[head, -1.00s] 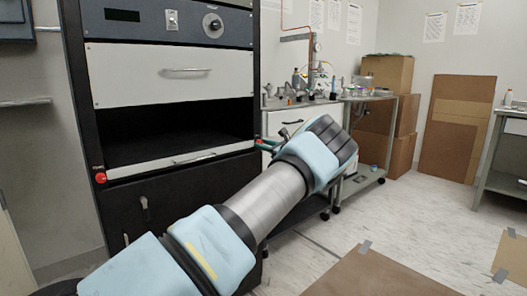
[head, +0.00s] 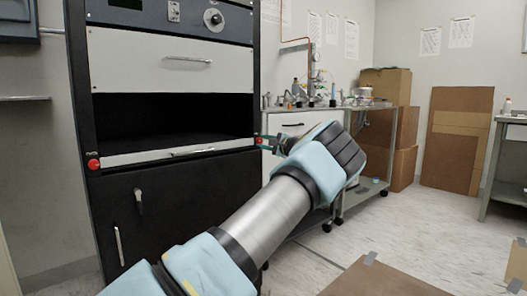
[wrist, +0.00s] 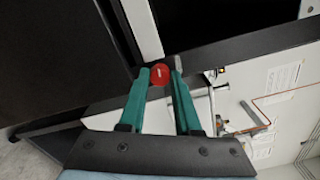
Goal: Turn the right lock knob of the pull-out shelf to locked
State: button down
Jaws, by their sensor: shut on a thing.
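The pull-out shelf (head: 130,159) is a pale strip with a handle, set below a dark open bay in the black rack. Its right lock knob is red and sits at the shelf's right end; in the head view only a sliver (head: 258,140) shows beside my fingers. In the wrist view the round red knob (wrist: 160,74) carries a short pale mark. My gripper (wrist: 161,76) has its green fingers on both sides of the knob, shut on it. In the head view my gripper (head: 267,143) reaches the rack's right edge. The left lock knob (head: 94,164) is red too.
A white drawer front (head: 150,62) is above the bay, and a black cabinet door (head: 165,205) with handles is below the shelf. A steel cart (head: 375,185) and cardboard boxes (head: 407,125) stand behind my arm. Open floor lies to the right.

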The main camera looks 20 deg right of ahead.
jog(key=shift+f+n+b, duration=0.15)
jog(key=shift+n+b, duration=0.85)
jog(key=shift+n, duration=0.1)
jog(key=c, duration=0.6)
grip_release()
jog(key=shift+r, duration=0.2)
